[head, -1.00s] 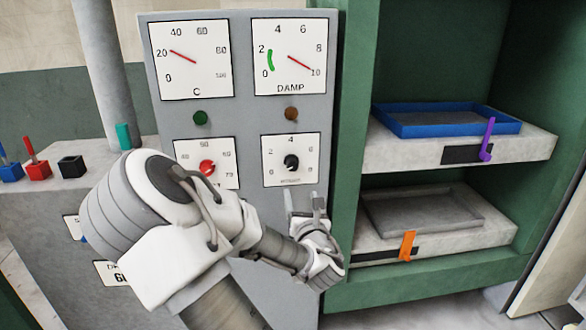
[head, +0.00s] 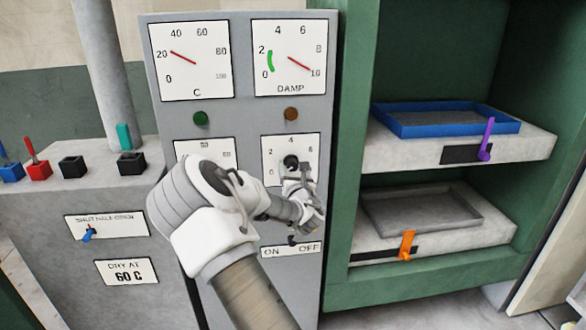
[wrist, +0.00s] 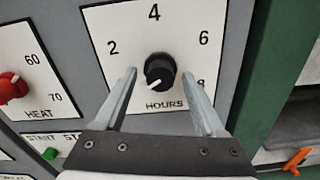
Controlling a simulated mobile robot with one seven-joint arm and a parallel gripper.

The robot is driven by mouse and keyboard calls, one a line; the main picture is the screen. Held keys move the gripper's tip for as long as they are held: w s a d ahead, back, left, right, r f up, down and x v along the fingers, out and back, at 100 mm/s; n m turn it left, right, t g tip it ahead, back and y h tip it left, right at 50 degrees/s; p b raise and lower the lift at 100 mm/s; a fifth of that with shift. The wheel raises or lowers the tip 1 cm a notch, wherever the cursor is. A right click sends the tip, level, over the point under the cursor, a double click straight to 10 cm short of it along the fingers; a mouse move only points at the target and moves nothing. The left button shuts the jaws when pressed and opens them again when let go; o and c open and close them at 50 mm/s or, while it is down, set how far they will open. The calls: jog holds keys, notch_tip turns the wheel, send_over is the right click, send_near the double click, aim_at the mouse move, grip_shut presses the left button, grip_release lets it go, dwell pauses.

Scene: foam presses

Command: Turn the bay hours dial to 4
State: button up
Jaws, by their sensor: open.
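The hours dial is a black round knob (wrist: 160,70) on a white plate (wrist: 110,22) marked 2, 4, 6, 8 and HOURS in the wrist view. Its white pointer mark points down and left, away from the 4 at the top. The low end of the scale is hidden behind my left finger. My gripper (wrist: 159,77) is open, with one finger on each side of the knob; I cannot tell whether either touches it. In the head view my gripper (head: 300,174) is at the hours dial (head: 291,161) and covers its lower right part.
A red heat knob (wrist: 13,87) is left of the hours plate; my arm hides it in the head view. An ON/OFF plate (head: 291,250) is below. The green cabinet (head: 352,120) with a blue tray (head: 390,122) and a grey tray (head: 385,222) stands close on the right.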

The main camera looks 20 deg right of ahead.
jog(key=shift+w+d, duration=0.1)
jog(key=shift+w, duration=0.05)
grip_shut()
dwell(0.4)
